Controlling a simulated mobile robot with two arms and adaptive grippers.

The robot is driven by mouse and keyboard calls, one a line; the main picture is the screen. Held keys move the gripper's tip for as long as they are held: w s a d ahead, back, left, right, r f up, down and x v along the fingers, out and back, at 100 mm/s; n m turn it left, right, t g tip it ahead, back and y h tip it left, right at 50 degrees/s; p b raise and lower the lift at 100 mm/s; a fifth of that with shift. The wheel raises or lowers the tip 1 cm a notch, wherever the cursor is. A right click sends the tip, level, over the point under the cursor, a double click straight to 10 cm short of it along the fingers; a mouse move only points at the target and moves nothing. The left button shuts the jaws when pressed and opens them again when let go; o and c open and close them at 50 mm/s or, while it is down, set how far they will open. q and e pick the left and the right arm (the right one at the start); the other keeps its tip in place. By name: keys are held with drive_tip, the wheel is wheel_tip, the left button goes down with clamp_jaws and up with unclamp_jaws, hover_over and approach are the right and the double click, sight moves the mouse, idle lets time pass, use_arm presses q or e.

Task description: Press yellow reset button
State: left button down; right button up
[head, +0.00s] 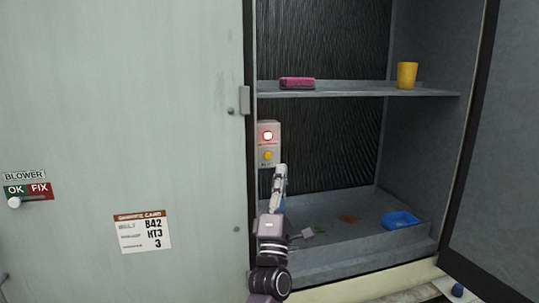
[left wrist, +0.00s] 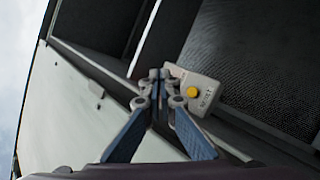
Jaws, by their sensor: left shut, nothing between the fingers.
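The yellow button (head: 268,156) sits on the lower part of a small pale control box (head: 262,145), just inside the left edge of the open cabinet. I cannot tell whether the tips touch the box. My right gripper is out of view.
A shelf (head: 350,90) above holds a pink block (head: 297,83) and a yellow cup (head: 407,75). A blue tray (head: 401,220) lies on the cabinet floor. A closed pale panel (head: 120,110) with a blower switch (head: 15,202) and a card (head: 142,232) stands left.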

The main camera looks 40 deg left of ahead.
sight(268, 156)
use_arm(q)
drive_tip(key=shift+a, duration=0.15)
drive_tip(key=shift+w+a+b, duration=1.05)
drive_tip(key=shift+w+a, duration=0.4)
drive_tip(key=shift+a, duration=0.2)
drive_tip(key=shift+w+a+b, duration=1)
drive_tip(key=shift+w+a, duration=0.45)
drive_tip(key=shift+a, duration=0.2)
drive_tip(key=shift+w+a+b, duration=0.1)
drive_tip(key=shift+a+b, duration=0.05)
drive_tip(key=shift+b, duration=0.15)
drive_tip(key=shift+w+a, duration=0.15)
